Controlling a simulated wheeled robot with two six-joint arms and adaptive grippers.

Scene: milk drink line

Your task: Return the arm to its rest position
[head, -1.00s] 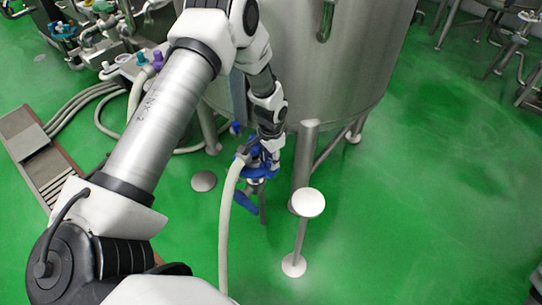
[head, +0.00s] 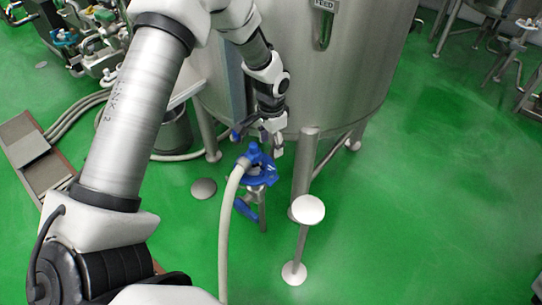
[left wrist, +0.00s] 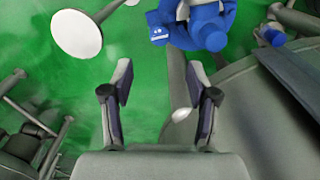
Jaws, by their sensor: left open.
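My left gripper (head: 275,145) hangs at the end of my left arm in front of the steel tank (head: 345,85). In the left wrist view its two fingers (left wrist: 158,90) are apart with nothing between them. A blue fitting (head: 258,168) with a white hose (head: 226,215) stands just below the gripper, apart from it. The fitting also shows in the left wrist view (left wrist: 205,28), beyond the fingertips. My right gripper is in neither view.
A stand with a white round top (head: 308,209) is right of the fitting. Tank legs (head: 305,165) stand close by. Pipes and valves (head: 90,45) are at upper left, beside a grey-brown platform (head: 35,160). The green floor at right (head: 440,200) is clear.

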